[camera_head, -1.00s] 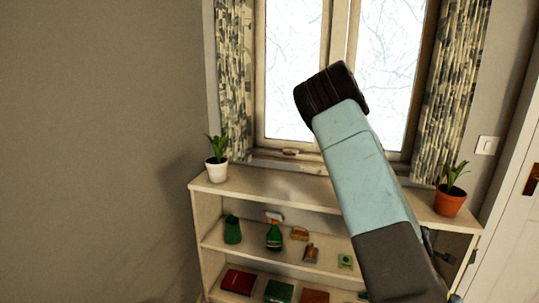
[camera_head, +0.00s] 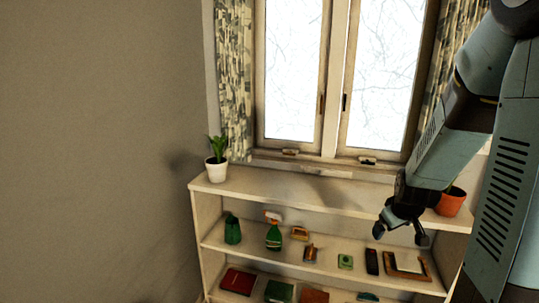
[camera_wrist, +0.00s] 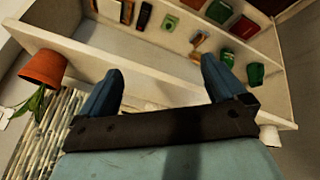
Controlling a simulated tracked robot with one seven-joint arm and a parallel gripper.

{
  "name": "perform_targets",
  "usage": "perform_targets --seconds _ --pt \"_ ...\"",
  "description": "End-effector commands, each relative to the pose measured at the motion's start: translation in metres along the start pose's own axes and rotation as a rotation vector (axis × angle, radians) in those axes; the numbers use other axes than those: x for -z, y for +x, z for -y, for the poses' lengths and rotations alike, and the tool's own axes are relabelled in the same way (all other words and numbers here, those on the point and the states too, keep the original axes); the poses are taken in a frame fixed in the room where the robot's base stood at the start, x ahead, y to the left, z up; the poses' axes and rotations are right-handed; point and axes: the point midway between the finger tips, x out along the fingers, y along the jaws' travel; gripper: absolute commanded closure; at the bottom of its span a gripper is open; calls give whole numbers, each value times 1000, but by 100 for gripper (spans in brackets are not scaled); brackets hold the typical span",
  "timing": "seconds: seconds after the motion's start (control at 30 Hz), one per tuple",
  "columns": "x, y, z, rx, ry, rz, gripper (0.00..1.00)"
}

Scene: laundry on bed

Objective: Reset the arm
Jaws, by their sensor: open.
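My gripper (camera_head: 401,228) hangs at the lower end of my arm on the right side of the head view, in front of the shelf unit (camera_head: 290,193). Its two fingers are spread and nothing is between them. In the wrist view my gripper (camera_wrist: 160,90) also shows open and empty, with the shelf unit beyond it. My arm comes down from the upper right and covers part of the right curtain and the orange pot (camera_head: 450,203).
A potted plant in a white pot (camera_head: 216,170) stands on the shelf top at left. Books, one red (camera_head: 238,281), lie lower. A window (camera_head: 290,80) is behind.

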Motion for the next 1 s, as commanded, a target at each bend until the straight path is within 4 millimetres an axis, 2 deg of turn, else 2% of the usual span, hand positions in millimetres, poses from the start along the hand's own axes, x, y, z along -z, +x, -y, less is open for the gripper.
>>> perform_targets --seconds 0.03,0.2,0.47,0.67,1.0 --pt "4 -14 4 21 23 -13 2" --pt "8 -54 16 93 95 -32 2" --pt "4 -122 33 161 180 -41 2" --pt "-7 -175 48 186 233 -40 2" --pt "-42 -256 74 172 311 -19 2"
